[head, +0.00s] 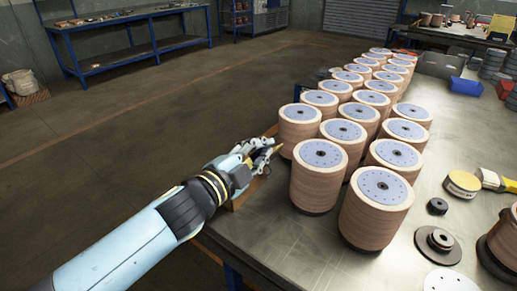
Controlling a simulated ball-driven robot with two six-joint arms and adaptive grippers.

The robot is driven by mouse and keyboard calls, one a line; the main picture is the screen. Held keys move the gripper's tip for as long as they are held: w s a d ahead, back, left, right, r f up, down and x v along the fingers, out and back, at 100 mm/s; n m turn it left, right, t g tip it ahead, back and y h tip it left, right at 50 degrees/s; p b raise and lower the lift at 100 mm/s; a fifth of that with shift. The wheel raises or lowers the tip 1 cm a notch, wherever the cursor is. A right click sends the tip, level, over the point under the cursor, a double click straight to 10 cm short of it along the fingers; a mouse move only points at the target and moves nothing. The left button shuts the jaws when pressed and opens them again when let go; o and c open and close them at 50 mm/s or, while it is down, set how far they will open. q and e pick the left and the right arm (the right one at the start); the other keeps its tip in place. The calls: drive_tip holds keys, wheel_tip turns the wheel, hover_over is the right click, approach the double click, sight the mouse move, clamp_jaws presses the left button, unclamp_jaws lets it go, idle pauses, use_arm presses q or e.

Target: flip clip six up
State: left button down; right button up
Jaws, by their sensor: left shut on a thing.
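My left gripper (265,150) is at the left edge of the metal table (250,232), just left of the stacked flap discs. It is shut on a small yellow clip-like piece (273,154), whose tip pokes out past the fingers. The fingers hide most of that piece, so I cannot read a number on it or tell which way up it is. A wooden strip (238,199) runs along the table edge under the gripper and is partly covered by it. My right gripper is not in view.
Several tall stacks of flap discs (318,180) stand in rows close to the right of the gripper. A black flanged part (438,246), a yellow-handled brush (497,181) and a blue bin (465,86) are further right. The front left table corner is clear.

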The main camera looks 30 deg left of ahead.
use_arm(q)
drive_tip(key=shift+d+r+m, duration=0.1)
drive_tip(key=shift+d+m, duration=0.05)
drive_tip(key=shift+m, duration=0.15)
idle(0.4)
drive_tip(key=c, duration=1.5)
unclamp_jaws()
drive_tip(key=s, duration=0.8)
drive_tip(key=s+a, duration=0.1)
drive_tip(key=s, duration=0.3)
drive_tip(key=shift+r, duration=0.25)
